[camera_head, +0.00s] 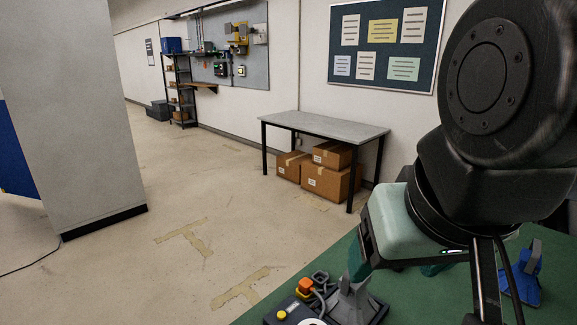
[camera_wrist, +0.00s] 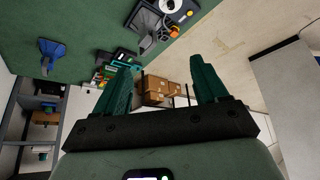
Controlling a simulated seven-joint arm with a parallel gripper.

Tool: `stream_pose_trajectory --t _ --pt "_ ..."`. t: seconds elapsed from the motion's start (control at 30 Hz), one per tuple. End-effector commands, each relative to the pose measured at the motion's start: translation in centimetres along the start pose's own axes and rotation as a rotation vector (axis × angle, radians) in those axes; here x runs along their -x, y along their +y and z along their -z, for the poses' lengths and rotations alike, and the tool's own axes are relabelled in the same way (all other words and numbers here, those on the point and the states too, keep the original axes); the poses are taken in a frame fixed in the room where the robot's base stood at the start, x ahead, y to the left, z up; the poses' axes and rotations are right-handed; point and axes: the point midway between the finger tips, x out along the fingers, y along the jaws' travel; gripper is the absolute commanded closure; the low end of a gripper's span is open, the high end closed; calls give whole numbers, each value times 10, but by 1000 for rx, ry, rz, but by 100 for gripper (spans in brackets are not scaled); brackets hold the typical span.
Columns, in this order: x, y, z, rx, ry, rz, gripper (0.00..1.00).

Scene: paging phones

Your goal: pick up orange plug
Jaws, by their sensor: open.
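A small orange plug (camera_head: 305,285) stands among dark parts near the front edge of the green table (camera_head: 400,298) in the head view. A yellow button (camera_head: 282,314) on a dark box is just in front of it. My gripper (camera_head: 395,268) is above the table, right of the plug and apart from it. In the wrist view my gripper (camera_wrist: 163,62) has its two dark green fingers spread with nothing between them.
A grey stand (camera_head: 352,302) is right of the plug, close to my gripper. A blue object (camera_head: 525,275) sits at the table's right; it also shows in the wrist view (camera_wrist: 50,52). A grey side table (camera_head: 325,124) with cardboard boxes (camera_head: 328,182) below stands at the wall.

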Motion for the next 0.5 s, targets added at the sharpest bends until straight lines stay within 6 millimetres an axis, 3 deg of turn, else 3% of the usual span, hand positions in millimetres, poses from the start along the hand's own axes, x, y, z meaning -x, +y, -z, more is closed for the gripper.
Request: stream_pose_trajectory --t 0.33,0.5 --pt "-2 1 2 11 -11 -4 32" --pt "-23 7 20 125 -103 -48 32"
